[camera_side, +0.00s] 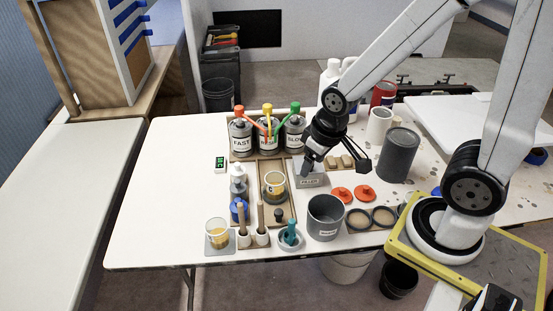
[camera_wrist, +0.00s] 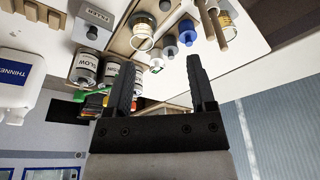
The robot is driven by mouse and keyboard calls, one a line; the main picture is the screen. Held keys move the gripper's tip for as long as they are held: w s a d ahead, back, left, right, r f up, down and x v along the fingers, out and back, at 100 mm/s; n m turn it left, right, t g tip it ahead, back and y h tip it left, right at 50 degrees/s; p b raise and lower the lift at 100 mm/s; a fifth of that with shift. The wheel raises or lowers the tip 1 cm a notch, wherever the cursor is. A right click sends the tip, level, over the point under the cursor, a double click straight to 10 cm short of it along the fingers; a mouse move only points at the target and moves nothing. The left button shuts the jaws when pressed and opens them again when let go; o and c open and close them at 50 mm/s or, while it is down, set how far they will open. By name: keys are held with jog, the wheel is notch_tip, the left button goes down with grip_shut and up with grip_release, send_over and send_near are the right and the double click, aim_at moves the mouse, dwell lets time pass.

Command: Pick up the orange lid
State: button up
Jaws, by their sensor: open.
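Two flat orange lids lie side by side on the white table in the side view, the left orange lid (camera_side: 342,194) and the right orange lid (camera_side: 365,193), each with a small raised knob. My gripper (camera_side: 357,158) is above the table, behind the lids and apart from them. In the wrist view my gripper (camera_wrist: 166,62) has its two dark fingers spread, with nothing held between them. No orange lid shows in the wrist view.
A grey pot (camera_side: 325,217) and dark rings (camera_side: 359,218) stand in front of the lids. A dark grey can (camera_side: 398,155) is behind right. A grey filler box (camera_side: 309,181) is left. Labelled tins (camera_side: 241,137) stand at the back. The table's left side (camera_side: 165,190) is clear.

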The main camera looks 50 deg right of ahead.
jog(key=w+d+f+m+g, duration=0.1)
jog(key=w+d+f+m, duration=0.15)
jog(key=d+f, duration=0.65)
jog(key=m+g, duration=0.2)
send_over(343, 189)
notch_tip(343, 189, down, 9)
jog(key=shift+r, duration=0.15)
jog(key=shift+f, duration=1.3)
jog(key=shift+f, duration=0.1)
jog(key=shift+f, duration=2.5)
grip_shut()
